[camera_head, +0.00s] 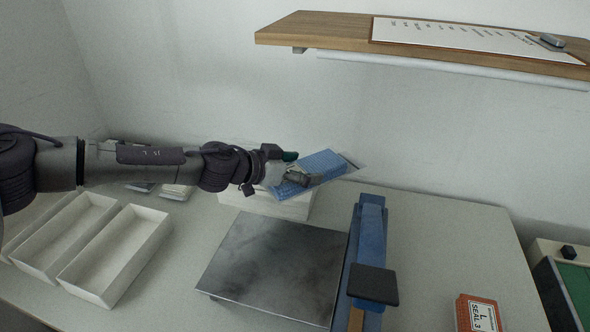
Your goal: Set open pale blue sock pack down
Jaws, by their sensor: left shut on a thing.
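The pale blue sock pack (322,166) is in the upper middle of the head view, with a clear film flap at its right end. My left gripper (296,175) is shut on the pack's left end and holds it tilted, apparently above the table. A white box or stack (293,208) lies below the gripper, partly hidden by my arm. I cannot tell how high the pack is above it. My right gripper is not in view.
A grey metal plate (275,266) sits mid-table beside a blue sealer (371,225) with a black pad. White open trays (120,252) stand at left. An orange box (477,314) is at front right. A wooden shelf (330,30) overhangs the back. The table right of the sealer is mostly clear.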

